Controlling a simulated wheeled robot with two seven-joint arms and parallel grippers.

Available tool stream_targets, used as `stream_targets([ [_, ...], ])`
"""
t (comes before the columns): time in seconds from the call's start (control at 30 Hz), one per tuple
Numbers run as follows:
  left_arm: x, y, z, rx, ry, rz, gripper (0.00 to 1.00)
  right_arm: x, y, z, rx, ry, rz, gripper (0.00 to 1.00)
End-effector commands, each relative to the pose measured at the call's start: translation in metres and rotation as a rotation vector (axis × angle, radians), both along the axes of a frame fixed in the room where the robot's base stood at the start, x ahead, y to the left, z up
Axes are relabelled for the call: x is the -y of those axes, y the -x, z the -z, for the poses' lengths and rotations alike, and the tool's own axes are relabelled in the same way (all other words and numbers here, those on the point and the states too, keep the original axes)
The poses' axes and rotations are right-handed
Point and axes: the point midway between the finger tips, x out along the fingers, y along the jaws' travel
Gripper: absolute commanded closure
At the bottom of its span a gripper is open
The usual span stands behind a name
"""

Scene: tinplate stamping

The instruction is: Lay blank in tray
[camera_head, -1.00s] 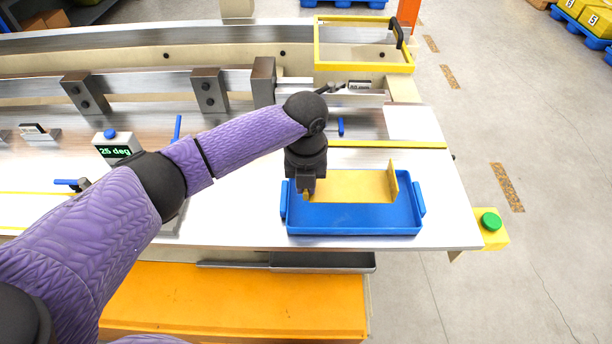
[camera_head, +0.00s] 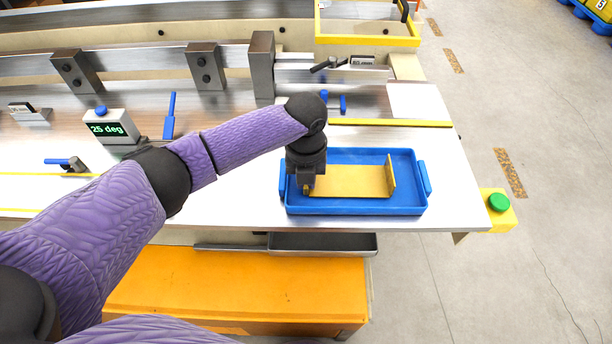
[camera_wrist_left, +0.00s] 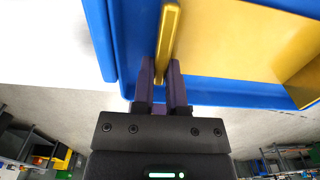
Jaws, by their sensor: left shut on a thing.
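The blank is a yellow bent sheet (camera_head: 350,182) with an upright flange at its right end. In the head view it lies within the outline of the blue tray (camera_head: 407,208), which sits on the white bench top. I cannot tell whether the sheet rests on the tray floor. My left gripper (camera_head: 308,190) is over the tray's left part, at the sheet's left end. In the left wrist view the gripper (camera_wrist_left: 166,80) is shut on a yellow upright edge of the blank (camera_wrist_left: 235,40), close to the blue tray wall (camera_wrist_left: 100,35). My right gripper is not seen.
A green button on a yellow box (camera_head: 499,203) is at the bench's right corner. A display reading 25 deg (camera_head: 110,129) and blue-handled levers (camera_head: 169,115) stand to the left. A yellow frame guard (camera_head: 367,40) is behind. The white surface right of the tray is clear.

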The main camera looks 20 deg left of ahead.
Motion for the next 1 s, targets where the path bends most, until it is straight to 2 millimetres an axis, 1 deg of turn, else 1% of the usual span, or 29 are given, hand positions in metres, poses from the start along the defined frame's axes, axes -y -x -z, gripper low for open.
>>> stream_targets([
  [0.1, 0.000, 0.000, -0.001, 0.000, 0.000, 0.000, 1.00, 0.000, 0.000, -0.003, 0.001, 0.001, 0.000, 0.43],
  [0.27, 0.000, 0.000, -0.001, 0.000, 0.000, 0.000, 1.00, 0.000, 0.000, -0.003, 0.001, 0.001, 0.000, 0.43],
  [0.3, 0.000, 0.000, -0.001, 0.000, 0.000, 0.000, 0.82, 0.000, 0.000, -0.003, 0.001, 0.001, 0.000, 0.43],
  [0.37, 0.000, 0.000, 0.000, 0.000, 0.000, 0.000, 0.69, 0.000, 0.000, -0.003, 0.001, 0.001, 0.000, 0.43],
  [0.4, 0.000, 0.000, 0.000, 0.000, 0.000, 0.000, 0.61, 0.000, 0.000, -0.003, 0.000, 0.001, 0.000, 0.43],
  [0.5, 0.000, 0.000, 0.000, 0.000, 0.000, 0.000, 0.43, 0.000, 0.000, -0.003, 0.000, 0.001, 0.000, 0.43],
  [0.7, 0.000, 0.000, -0.001, 0.000, 0.000, 0.000, 0.43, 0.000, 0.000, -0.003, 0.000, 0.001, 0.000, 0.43],
  [0.77, 0.000, 0.000, -0.005, 0.001, 0.000, 0.000, 0.43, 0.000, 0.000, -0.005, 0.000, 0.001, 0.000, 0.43],
  [0.87, 0.000, -0.001, -0.026, 0.003, 0.000, 0.001, 0.43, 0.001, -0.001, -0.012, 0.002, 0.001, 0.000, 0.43],
  [1.0, 0.000, -0.001, -0.064, 0.004, 0.001, 0.001, 0.43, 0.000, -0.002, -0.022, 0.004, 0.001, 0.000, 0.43],
])
